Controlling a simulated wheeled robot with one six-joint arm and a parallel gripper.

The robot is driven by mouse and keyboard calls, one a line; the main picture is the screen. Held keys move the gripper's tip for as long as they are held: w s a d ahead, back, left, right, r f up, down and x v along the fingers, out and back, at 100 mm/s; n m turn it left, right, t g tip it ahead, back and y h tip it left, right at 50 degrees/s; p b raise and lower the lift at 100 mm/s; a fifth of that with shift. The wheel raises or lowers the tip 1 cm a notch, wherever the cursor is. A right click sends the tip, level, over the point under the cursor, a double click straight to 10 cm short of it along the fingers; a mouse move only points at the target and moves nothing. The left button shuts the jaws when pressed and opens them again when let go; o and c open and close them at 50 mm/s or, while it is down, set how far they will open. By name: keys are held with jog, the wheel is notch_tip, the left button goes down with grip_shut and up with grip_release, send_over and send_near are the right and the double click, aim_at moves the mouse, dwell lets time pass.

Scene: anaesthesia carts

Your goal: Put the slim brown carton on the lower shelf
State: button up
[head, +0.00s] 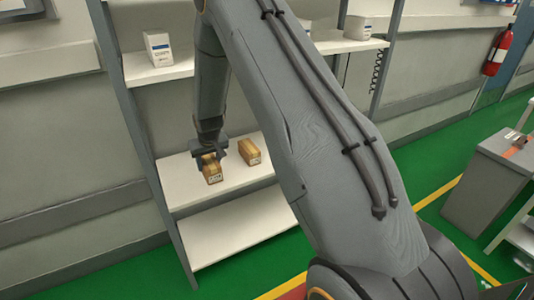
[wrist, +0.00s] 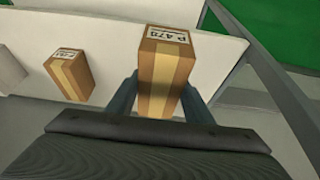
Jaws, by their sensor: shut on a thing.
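A slim brown carton (head: 212,173) with a paler tape band and a white label is between the fingers of my gripper (head: 209,156), at the left part of the middle shelf (head: 178,172). In the wrist view the fingers of my gripper (wrist: 161,88) are shut on the sides of this carton (wrist: 166,62), its label toward the top of the picture. I cannot tell whether it touches the shelf. A second brown carton (head: 250,151) stands beside it, apart from my gripper; it also shows in the wrist view (wrist: 69,75). The lower shelf (head: 242,224) is white and looks empty where visible.
White cartons (head: 158,49) stand on the upper shelf (head: 160,72). A grey upright (head: 143,142) bounds the shelves on the left. My arm hides part of their right side. A grey cabinet (head: 478,190) stands at the right, and a fire extinguisher (head: 497,52) hangs behind.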

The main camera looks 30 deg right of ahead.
jog(key=w+r+b, duration=0.1)
jog(key=w+r, duration=0.1)
jog(key=w, duration=0.6)
jog(key=shift+w+f+p, duration=0.15)
jog(key=shift+f+p, duration=0.45)
jog(key=shift+f, duration=1.85)
jog(key=shift+w+f+p, duration=0.1)
jog(key=shift+f+p, duration=0.5)
jog(key=shift+f, duration=1.85)
jog(key=shift+f, duration=0.15)
jog(key=o, duration=1.1)
